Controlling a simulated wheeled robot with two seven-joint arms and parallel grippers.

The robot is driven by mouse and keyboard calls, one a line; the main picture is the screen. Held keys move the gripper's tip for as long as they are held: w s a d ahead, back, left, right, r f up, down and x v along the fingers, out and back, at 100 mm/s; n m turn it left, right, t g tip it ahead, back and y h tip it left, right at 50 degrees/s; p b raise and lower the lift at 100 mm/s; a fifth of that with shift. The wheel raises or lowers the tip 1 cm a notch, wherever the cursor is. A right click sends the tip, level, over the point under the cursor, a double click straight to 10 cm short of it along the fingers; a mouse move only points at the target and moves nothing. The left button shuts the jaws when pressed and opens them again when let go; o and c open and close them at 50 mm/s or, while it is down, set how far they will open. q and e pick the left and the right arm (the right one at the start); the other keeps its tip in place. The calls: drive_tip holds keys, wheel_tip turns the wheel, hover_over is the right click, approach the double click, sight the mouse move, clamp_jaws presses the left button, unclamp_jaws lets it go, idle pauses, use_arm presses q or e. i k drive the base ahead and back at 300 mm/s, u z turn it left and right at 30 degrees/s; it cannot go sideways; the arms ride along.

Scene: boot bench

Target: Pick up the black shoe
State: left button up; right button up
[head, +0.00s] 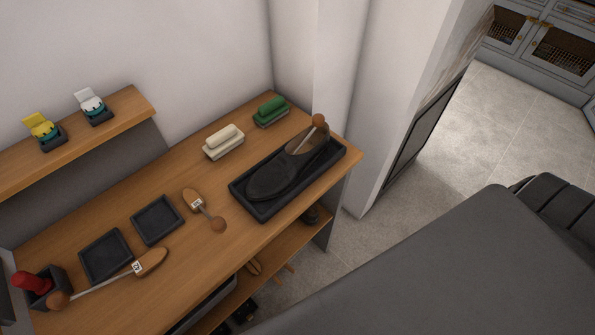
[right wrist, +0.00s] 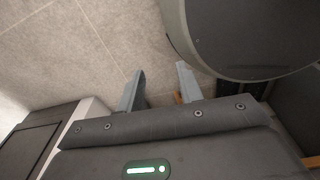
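The black shoe (head: 270,180) lies in a shallow black tray (head: 262,214) at the right end of the wooden bench top. A wooden shoe tree (head: 306,139) with a round knob sits in its heel end, which points to the back right. My right gripper (right wrist: 160,70) shows in the right wrist view with its two fingers apart and nothing between them. It is over the tiled floor, away from the shoe. My left gripper is in neither view.
A cream brush (head: 223,143) and a green brush (head: 270,111) stand behind the tray. Loose shoe trees (head: 194,200) and two empty black trays (head: 157,220) lie to the left. A lower shelf (head: 283,250) runs beneath. A wall corner rises at the bench's right end.

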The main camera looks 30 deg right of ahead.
sight(276, 177)
drive_tip(key=k, duration=0.35)
drive_tip(key=z, duration=2.55)
drive_tip(key=i, duration=1.75)
drive_tip(key=u, duration=3.2)
